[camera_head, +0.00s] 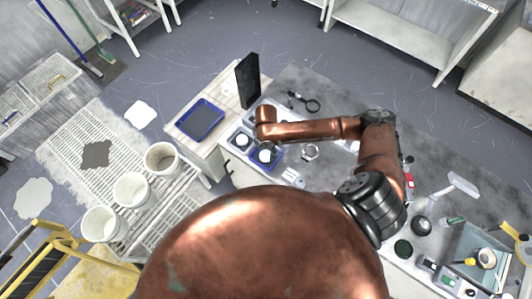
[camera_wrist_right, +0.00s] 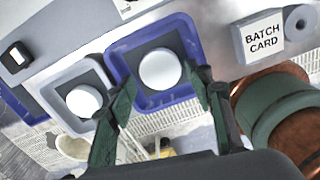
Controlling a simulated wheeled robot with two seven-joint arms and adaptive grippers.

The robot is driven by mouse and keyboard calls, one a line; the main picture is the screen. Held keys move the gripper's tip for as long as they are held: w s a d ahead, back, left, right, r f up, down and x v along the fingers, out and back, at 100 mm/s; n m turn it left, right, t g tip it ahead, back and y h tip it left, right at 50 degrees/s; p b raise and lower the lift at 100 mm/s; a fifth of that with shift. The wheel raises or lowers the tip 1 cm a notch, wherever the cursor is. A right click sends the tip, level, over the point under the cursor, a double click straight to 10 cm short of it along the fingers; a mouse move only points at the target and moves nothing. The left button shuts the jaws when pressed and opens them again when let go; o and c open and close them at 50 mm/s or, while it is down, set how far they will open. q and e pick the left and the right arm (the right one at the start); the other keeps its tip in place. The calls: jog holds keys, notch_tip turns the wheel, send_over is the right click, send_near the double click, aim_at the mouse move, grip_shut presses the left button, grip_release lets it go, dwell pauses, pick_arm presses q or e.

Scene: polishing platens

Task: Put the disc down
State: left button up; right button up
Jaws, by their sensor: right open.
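A white round disc (camera_wrist_right: 160,69) lies on the dark floor of a blue tray (camera_wrist_right: 190,38). The disc (camera_head: 265,156) and the blue tray (camera_head: 279,161) also show in the head view, by the bench's left end. My right gripper (camera_wrist_right: 164,80) is open. Its green fingers stand apart on either side of the disc in the wrist view, with gaps showing. In the head view my right gripper (camera_head: 265,146) is over the tray, its fingers mostly hidden. A second white disc (camera_wrist_right: 84,100) lies in the grey tray (camera_wrist_right: 54,88) beside it. My left gripper is not in view.
A white batch card (camera_wrist_right: 263,40) stands near the blue tray. A larger blue tray (camera_head: 201,119) and a dark upright panel (camera_head: 247,80) are left of the bench. Several white buckets (camera_head: 131,189) stand on a slatted rack.

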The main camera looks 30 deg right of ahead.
aim_at(266, 155)
notch_tip(266, 155, up, 9)
dwell(0.3)
jog(key=shift+r+p, duration=0.1)
jog(key=shift+p, duration=0.2)
